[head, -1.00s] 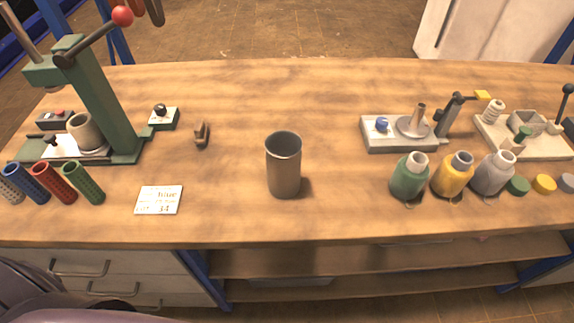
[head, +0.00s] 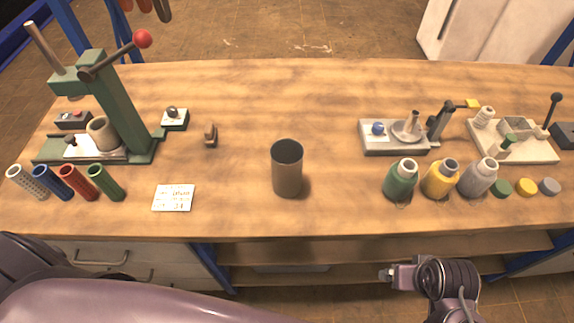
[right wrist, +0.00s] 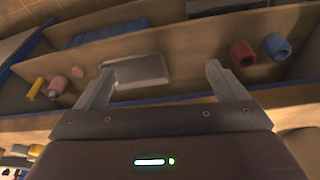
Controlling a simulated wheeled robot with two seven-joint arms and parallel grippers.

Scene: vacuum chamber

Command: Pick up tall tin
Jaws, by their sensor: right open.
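The tall tin (head: 287,172) is an open-topped grey-brown metal cylinder. It stands upright on the wooden bench (head: 330,110), near the middle of the head view, with nothing touching it. My right gripper (head: 386,274) is low in front of the bench, below and to the right of the tin, and apart from it. In the right wrist view my right gripper (right wrist: 160,80) has its two fingers spread, with nothing held between them. The tin is not identifiable in that view. My left gripper is out of view; only parts of my arm show at the lower left.
A green press (head: 112,110), coloured tubes (head: 105,182) and a label card (head: 174,198) are left of the tin. Bottles (head: 440,179) and a grey fixture (head: 394,138) are to its right. The bench around the tin is clear. A grey bin (right wrist: 140,72) lies on a shelf.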

